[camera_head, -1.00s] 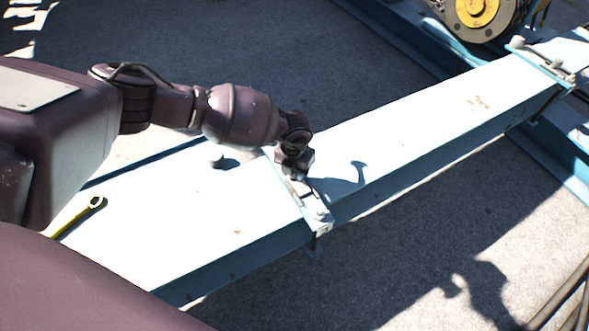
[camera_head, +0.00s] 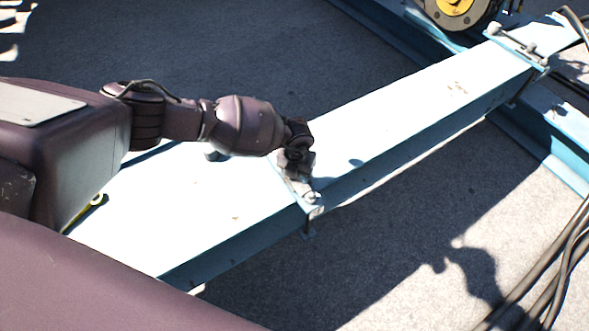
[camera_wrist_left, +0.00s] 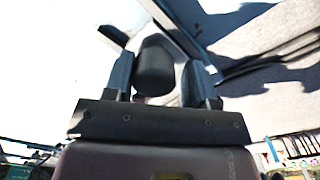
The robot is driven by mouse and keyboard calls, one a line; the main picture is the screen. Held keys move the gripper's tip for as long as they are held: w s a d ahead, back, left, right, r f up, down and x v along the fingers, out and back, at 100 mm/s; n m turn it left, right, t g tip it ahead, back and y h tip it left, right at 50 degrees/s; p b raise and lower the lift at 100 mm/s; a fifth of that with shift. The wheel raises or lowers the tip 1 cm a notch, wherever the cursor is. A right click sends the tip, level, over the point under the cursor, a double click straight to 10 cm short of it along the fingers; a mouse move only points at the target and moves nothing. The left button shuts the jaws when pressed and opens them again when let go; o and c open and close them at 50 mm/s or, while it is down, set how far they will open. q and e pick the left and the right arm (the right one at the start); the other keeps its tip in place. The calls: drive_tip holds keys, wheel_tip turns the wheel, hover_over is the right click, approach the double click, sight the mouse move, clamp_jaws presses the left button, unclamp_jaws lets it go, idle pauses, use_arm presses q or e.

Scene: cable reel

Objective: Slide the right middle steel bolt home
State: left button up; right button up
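The pale blue beam (camera_head: 400,123) runs diagonally across the head view. A metal bolt fitting (camera_head: 303,193) lies across its top near the middle, with its near end at the beam's front edge. My left gripper (camera_head: 298,168) is over this fitting and hides part of it. In the left wrist view a dark rounded knob (camera_wrist_left: 155,66) stands between the two fingers of my left gripper (camera_wrist_left: 157,78). Narrow gaps seem to show beside the knob, so I cannot tell whether the fingers press on it. My right gripper is not in view.
Another bolt fitting (camera_head: 515,43) sits at the beam's far right end. A yellow-centred reel hub (camera_head: 455,8) is at the top. Black cables (camera_head: 555,265) lie at lower right. Open ground flanks the beam.

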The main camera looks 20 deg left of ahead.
use_arm(q)
drive_tip(key=shift+o, duration=0.6)
drive_tip(key=shift+w+a, duration=0.1)
drive_tip(key=shift+r, duration=0.1)
drive_tip(key=shift+w+r, duration=0.1)
drive_tip(key=shift+r, duration=0.15)
wheel_tip(320, 180, up, 9)
drive_tip(key=p, duration=0.3)
drive_tip(key=shift+r+p, duration=0.2)
drive_tip(key=shift+p, duration=0.1)
drive_tip(key=shift+r, duration=0.4)
